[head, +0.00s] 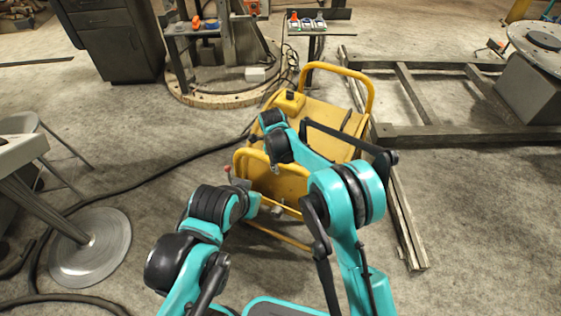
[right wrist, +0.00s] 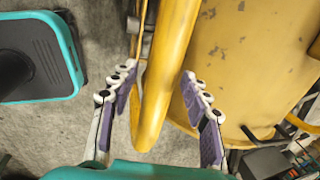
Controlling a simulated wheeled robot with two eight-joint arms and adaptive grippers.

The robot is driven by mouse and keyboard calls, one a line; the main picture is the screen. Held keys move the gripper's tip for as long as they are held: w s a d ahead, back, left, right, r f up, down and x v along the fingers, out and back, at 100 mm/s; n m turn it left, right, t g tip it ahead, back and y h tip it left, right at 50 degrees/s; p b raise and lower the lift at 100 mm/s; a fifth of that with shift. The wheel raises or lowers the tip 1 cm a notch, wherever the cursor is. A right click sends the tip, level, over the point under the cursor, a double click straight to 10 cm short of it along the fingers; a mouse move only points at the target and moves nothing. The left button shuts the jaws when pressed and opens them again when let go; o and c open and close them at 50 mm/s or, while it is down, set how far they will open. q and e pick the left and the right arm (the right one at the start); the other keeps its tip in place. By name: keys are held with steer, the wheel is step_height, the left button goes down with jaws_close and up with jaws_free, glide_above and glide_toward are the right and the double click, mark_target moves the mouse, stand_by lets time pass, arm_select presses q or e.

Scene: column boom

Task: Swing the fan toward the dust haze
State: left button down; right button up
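The yellow fan (head: 328,122) stands on the concrete floor ahead, a worn yellow drum in a tubular frame with a hoop handle at each end. My right gripper (head: 275,168) is at the near handle, mostly hidden by its own wrist in the head view. In the right wrist view the yellow handle tube (right wrist: 164,75) passes between the right gripper's (right wrist: 158,98) open fingers, with gaps on both sides. My left gripper (head: 272,208) is low by the fan's near side, too small and covered to read. I cannot make out any dust haze.
A metal frame (head: 408,88) lies right of the fan, with long beams (head: 398,215) close beside it. A round wooden base (head: 225,98) with a column is behind. A stool with a disc foot (head: 92,250) is at left. A black cable crosses the floor.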

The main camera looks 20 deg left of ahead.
step_height(320, 180, up, 12)
steer(key=s, duration=0.2)
steer(key=shift+a, duration=0.2)
stand_by(0.3)
steer(key=shift+s+f, duration=0.1)
steer(key=s+d+r+n+t, duration=0.1)
steer(key=s+d+r+n, duration=0.2)
steer(key=d, duration=0.4)
steer(key=s+d+r+n+y, duration=0.1)
steer(key=s+d+r+n, duration=0.2)
steer(key=d, duration=0.4)
steer(key=s+d+r+n+t, duration=0.1)
steer(key=d+r+n, duration=0.2)
steer(key=d+r, duration=0.3)
steer(key=s+d+f+n+t, duration=0.1)
steer(key=s+d+f+n, duration=0.1)
steer(key=s+d+n, duration=0.3)
steer(key=s+d+f+n+t, duration=0.2)
steer(key=s+d+n, duration=0.4)
steer(key=s+d, duration=0.6)
steer(key=shift+s+f+h, duration=0.25)
steer(key=shift+f+h, duration=0.05)
steer(key=shift+f, duration=0.3)
